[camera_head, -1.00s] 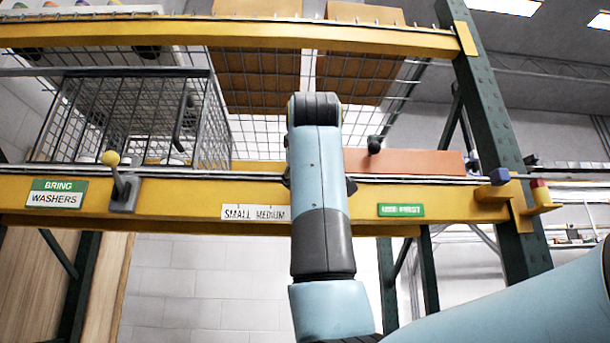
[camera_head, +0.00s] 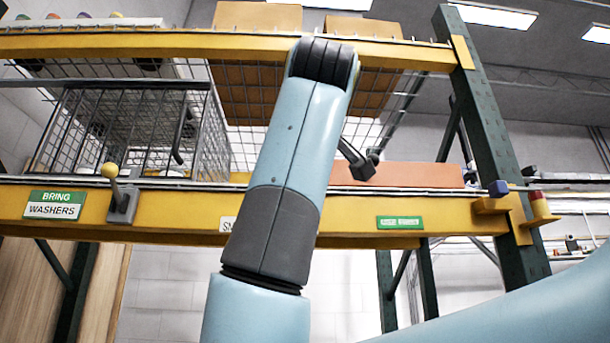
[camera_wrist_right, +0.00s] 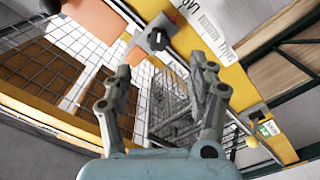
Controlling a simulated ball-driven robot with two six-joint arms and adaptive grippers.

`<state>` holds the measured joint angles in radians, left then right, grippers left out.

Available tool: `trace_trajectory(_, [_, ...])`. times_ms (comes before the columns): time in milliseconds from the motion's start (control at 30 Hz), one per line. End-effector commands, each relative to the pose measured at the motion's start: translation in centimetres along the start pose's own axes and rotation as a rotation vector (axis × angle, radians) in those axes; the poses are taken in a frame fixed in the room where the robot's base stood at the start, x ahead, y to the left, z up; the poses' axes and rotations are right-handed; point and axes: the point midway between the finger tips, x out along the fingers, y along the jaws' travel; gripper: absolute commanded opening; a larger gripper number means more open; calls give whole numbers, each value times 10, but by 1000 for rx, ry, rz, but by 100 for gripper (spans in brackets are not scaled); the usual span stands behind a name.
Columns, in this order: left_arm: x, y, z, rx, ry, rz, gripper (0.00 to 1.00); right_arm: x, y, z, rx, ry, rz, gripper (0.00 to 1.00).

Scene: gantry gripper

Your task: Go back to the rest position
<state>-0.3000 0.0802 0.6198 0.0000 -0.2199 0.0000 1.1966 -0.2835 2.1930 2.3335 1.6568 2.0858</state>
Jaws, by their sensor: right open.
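My right arm (camera_head: 290,150) rises through the middle of the head view in front of the rack. A small dark piece shows beside it, near a black knob (camera_head: 374,156); I cannot tell whether it is part of my gripper. In the right wrist view my right gripper (camera_wrist_right: 161,72) has its fingers spread apart with nothing between them. Beyond its fingertips is the rack, with a black-knobbed lever (camera_wrist_right: 156,38) on a grey bracket. My left gripper is in neither view.
The rack's yellow lower beam (camera_head: 160,205) crosses behind my arm. It carries a yellow-knobbed lever (camera_head: 110,171) and a green-and-white sign (camera_head: 54,205). A wire basket (camera_head: 120,130) stands at left. An orange box (camera_head: 415,175) lies right of my arm, and a green upright (camera_head: 490,140) stands further right.

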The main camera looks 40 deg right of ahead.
Motion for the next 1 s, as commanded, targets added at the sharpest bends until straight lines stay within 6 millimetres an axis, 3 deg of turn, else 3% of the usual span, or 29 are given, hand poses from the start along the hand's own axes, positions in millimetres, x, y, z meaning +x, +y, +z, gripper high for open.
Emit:
trace_trajectory(200, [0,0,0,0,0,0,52,-10,0,1,1,-2,0,59])
trace_trajectory(767, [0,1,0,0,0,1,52,-8,-3,3,-5,-7,-6,59])
trace_trajectory(867, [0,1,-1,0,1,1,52,2,-25,18,-36,-44,-36,59])
trace_trajectory(1000, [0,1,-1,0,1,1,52,34,-92,70,-163,-176,-128,59])
